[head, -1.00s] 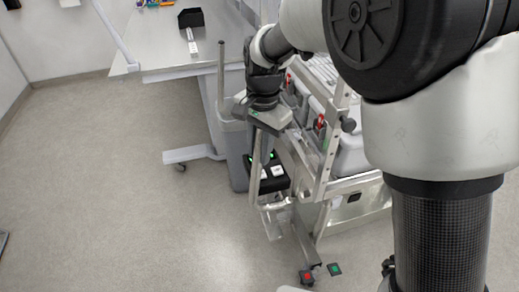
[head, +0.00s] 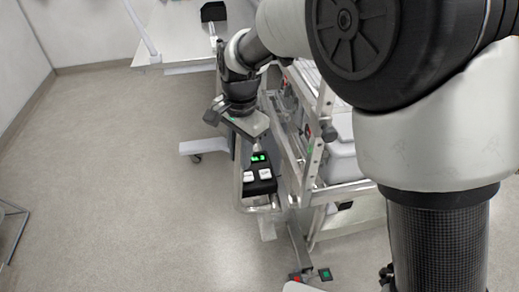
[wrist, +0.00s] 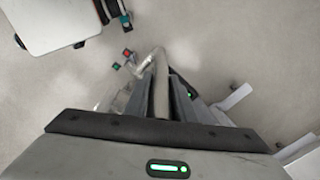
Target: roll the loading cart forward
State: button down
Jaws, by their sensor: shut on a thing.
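The loading cart (head: 316,150) is a metal frame on the right of the head view, partly hidden behind my arm. Its push handle is a pale bar (wrist: 161,88) between my fingers in the wrist view. My gripper (wrist: 162,95) is shut on this handle bar, at the cart's near left end. In the head view my fingers are mostly hidden below the gripper body. A black control box (head: 260,181) with a green display and white buttons sits just below my gripper. A red pedal (head: 295,279) and a green pedal (head: 326,274) are low at the cart's foot.
A white table (head: 180,38) with a black holder (head: 213,11) on it stands behind the cart; its foot (head: 205,147) reaches out on the floor. Metal legs (head: 12,225) show at the left edge. The floor (head: 120,190) on the left is open.

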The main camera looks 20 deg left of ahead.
jog(key=c, duration=1.9)
grip_release()
jog(key=shift+w+d, duration=0.4)
jog(key=shift+w, duration=0.1)
jog(key=o, duration=0.4)
jog(key=shift+w+d, duration=0.35)
jog(key=shift+d, duration=0.45)
jog(key=r, duration=1.1)
jog(key=r+p, duration=0.1)
jog(key=r, duration=0.5)
jog(key=shift+s+d+r, duration=0.2)
jog(key=shift+s+d, duration=0.05)
jog(key=shift+s, duration=0.1)
